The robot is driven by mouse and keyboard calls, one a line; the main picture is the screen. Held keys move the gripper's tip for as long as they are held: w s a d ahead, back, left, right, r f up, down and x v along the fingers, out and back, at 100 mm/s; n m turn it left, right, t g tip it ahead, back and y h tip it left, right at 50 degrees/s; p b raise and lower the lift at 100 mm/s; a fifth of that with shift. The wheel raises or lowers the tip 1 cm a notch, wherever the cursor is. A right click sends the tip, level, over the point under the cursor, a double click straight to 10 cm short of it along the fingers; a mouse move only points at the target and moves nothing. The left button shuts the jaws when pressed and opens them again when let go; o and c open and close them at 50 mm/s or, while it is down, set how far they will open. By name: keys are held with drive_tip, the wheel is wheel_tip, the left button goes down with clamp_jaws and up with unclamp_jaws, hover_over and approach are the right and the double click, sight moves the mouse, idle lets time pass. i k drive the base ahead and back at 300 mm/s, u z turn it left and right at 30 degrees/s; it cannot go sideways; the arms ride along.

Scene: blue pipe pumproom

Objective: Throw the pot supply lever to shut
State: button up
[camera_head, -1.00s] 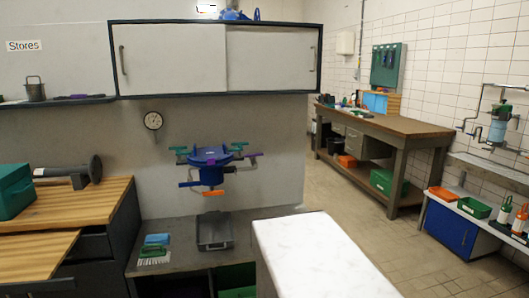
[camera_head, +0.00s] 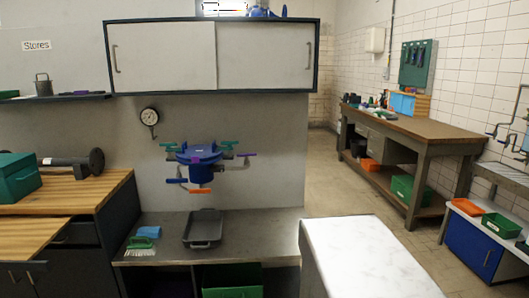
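A blue pot (camera_head: 205,170) is mounted on the grey wall panel above a steel bench. Several small levers with coloured handles stick out around it. A green-handled lever (camera_head: 168,145) is at its upper left and a purple-handled one (camera_head: 247,155) is at its right. My gripper is not in view.
A grey tray (camera_head: 203,230) and a green brush (camera_head: 139,243) lie on the steel bench (camera_head: 265,225) under the pot. A white-topped counter (camera_head: 365,255) stands in the right foreground. A pressure gauge (camera_head: 149,117) is left of the pot. Open floor (camera_head: 330,190) lies behind the counter.

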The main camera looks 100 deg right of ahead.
sight(246, 154)
drive_tip(key=u, duration=0.2)
drive_tip(key=k, duration=0.55)
drive_tip(key=z, duration=1.8)
drive_tip(key=i, duration=0.85)
drive_tip(key=z, duration=0.65)
